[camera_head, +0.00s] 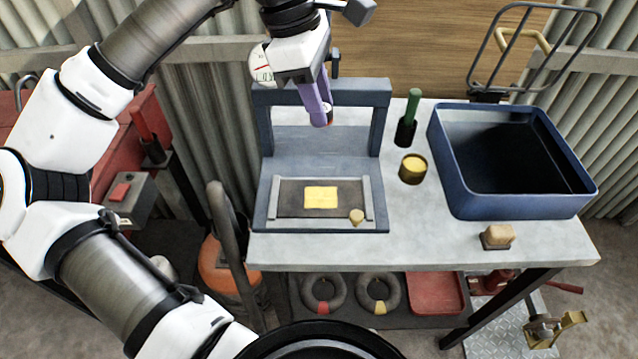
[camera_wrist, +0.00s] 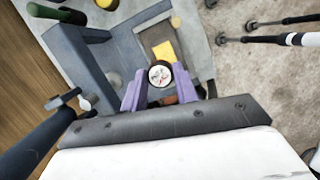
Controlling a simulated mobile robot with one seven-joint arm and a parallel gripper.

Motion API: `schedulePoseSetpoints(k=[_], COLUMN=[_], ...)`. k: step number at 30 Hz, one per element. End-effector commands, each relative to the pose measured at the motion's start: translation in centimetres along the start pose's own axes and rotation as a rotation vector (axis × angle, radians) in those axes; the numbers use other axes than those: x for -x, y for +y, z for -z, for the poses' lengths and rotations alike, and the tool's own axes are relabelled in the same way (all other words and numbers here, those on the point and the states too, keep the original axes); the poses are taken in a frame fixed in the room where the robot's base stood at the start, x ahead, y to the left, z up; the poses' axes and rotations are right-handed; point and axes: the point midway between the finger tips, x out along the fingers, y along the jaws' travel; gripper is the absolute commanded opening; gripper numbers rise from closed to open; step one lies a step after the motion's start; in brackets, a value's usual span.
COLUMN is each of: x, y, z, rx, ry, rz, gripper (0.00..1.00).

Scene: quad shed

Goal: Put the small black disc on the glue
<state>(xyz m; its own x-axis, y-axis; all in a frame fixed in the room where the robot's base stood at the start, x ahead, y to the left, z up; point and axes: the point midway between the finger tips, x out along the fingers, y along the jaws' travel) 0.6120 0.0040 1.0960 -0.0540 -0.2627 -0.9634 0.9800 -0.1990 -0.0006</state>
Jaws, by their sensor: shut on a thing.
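My gripper (camera_head: 321,112) is shut on a small round disc (camera_wrist: 160,76) with a dark rim and a pale face with red marks. In the wrist view the disc sits between the purple fingertips. In the head view it is mostly hidden by the fingers. A flat yellow patch (camera_head: 320,197), seemingly the glue, lies on a dark plate (camera_head: 290,205) in the blue press frame. The patch also shows in the wrist view (camera_wrist: 163,50). My gripper is above and behind the patch, near the frame's crossbar, and apart from it.
The blue press frame's upright (camera_head: 380,125) and crossbar stand close to my gripper. A small tan knob (camera_head: 357,216) is at the plate's front right. A yellow tin (camera_head: 412,168), a green-handled tool (camera_head: 413,105) and a blue bin (camera_head: 510,205) are to the right.

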Motion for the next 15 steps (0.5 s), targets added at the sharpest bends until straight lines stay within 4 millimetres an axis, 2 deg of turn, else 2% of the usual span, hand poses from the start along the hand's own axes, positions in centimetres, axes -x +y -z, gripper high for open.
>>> schedulePoseSetpoints(k=[9, 15], x=[-8.0, -12.1], y=[-0.1, -0.1], z=[2.2, 3.3], rx=[0.002, 0.002], ry=[-0.004, -0.003], rz=[0.003, 0.001], gripper=[0.08, 0.08])
